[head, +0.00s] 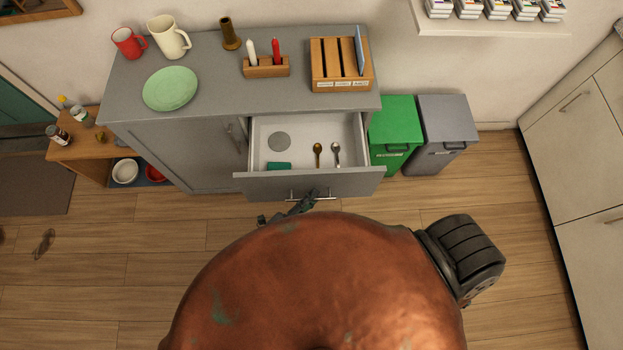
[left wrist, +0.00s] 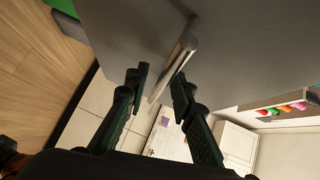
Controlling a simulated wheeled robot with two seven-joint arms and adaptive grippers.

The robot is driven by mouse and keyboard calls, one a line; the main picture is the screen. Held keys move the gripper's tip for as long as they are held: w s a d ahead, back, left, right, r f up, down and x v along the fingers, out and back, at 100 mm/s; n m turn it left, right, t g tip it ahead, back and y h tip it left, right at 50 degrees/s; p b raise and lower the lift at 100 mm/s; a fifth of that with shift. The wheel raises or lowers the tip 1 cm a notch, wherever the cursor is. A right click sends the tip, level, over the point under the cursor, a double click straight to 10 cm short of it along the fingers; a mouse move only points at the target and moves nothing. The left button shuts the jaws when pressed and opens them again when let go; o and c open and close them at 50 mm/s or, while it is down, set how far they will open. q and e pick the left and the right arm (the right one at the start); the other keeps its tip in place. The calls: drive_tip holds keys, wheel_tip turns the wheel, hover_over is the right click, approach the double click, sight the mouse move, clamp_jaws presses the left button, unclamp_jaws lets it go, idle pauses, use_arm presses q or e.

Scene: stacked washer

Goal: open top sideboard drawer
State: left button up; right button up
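The grey sideboard (head: 215,100) has its top drawer (head: 310,183) pulled well out, showing its white inside. The drawer's bar handle (head: 325,198) is on its front, and it also shows in the left wrist view (left wrist: 174,60). My left gripper (head: 305,200) is at this handle, partly hidden by my arm. In the left wrist view its two fingers (left wrist: 157,84) are apart, with the handle bar running between them, closer to the right finger. A gap shows by the left finger. My right gripper is not in view.
The drawer holds two spoons (head: 318,153), a grey disc (head: 279,142) and a green item. A plate (head: 171,88), mugs and wooden holders stand on top. Green (head: 397,130) and grey (head: 446,130) bins stand right of the drawer. A low wooden table (head: 90,148) stands left.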

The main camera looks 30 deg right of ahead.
use_arm(q)
drive_tip(key=shift+o, duration=0.2)
drive_tip(key=shift+a, duration=0.15)
drive_tip(key=v, duration=1.1)
drive_tip(key=shift+a, duration=0.35)
drive_tip(key=shift+s+r, duration=0.1)
drive_tip(key=shift+s, duration=0.05)
